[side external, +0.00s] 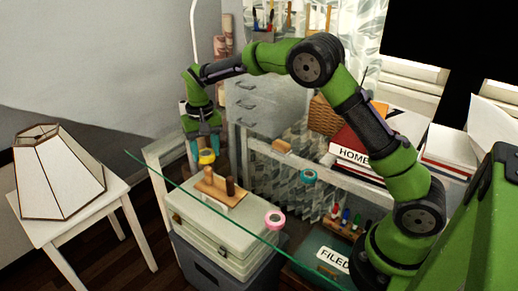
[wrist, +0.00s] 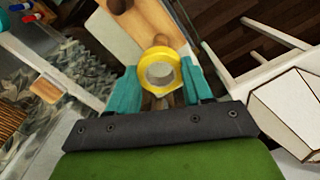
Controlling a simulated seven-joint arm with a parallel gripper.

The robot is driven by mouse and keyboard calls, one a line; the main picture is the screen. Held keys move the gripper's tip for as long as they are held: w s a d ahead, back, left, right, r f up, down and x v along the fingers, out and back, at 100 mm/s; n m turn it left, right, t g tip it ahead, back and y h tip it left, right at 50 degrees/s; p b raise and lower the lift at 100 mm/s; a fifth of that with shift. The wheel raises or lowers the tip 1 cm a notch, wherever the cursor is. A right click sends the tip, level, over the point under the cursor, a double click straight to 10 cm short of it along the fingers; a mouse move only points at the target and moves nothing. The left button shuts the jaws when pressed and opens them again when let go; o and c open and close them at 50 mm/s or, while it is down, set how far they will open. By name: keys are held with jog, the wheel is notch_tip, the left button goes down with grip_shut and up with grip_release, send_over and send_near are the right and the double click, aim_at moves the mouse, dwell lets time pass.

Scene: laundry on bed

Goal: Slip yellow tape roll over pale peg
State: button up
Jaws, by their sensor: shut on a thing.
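My gripper (side external: 204,150) points down with its teal fingers shut on the yellow tape roll (side external: 207,157). In the wrist view the roll (wrist: 160,72) sits between the two fingers, its hole facing the camera. A wooden peg board (side external: 222,194) lies on the pale case below. Its pale peg (side external: 208,174) stands upright just under the roll in the side view. I cannot tell whether the peg's tip is inside the hole. A dark brown peg (side external: 230,186) stands to the right on the same board, and it also shows at the top of the wrist view (wrist: 118,5).
A pink tape roll (side external: 274,220) and a teal tape roll (side external: 308,176) are to the right, near the glass edge. A lamp (side external: 58,172) stands on a white side table at left. Books (side external: 360,150) and a basket (side external: 326,116) are behind, right.

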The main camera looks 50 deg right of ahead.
aim_at(208, 169)
jog(key=shift+f, duration=2.6)
jog(key=o, duration=1.1)
notch_tip(208, 169, up, 17)
jog(key=shift+w+f, duration=0.1)
